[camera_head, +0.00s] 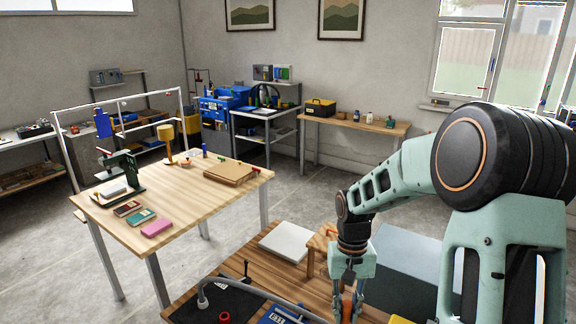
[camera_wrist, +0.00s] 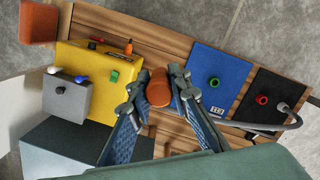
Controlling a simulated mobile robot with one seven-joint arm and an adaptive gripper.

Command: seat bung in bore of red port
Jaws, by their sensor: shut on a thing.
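My gripper (camera_head: 347,296) is shut on an orange-brown bung (camera_wrist: 158,89), which shows between its two fingertips (camera_wrist: 156,87) in the wrist view. In the head view the bung (camera_head: 347,308) is partly hidden by the fingers. The red port (camera_wrist: 262,99) is a small ring on a black panel (camera_wrist: 276,84), to the right of my gripper in the wrist view. In the head view the red port (camera_head: 225,318) is at the bottom edge, left of my gripper. The bung is apart from the red port. The bung's lower end is hidden.
A green port (camera_wrist: 213,83) sits on a blue panel (camera_wrist: 222,66), between the bung and the black panel. A grey hose (camera_wrist: 286,121) curves beside the black panel. A yellow block (camera_wrist: 78,101) and a grey box (camera_wrist: 66,95) stand left. A wooden table (camera_head: 190,208) stands farther off.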

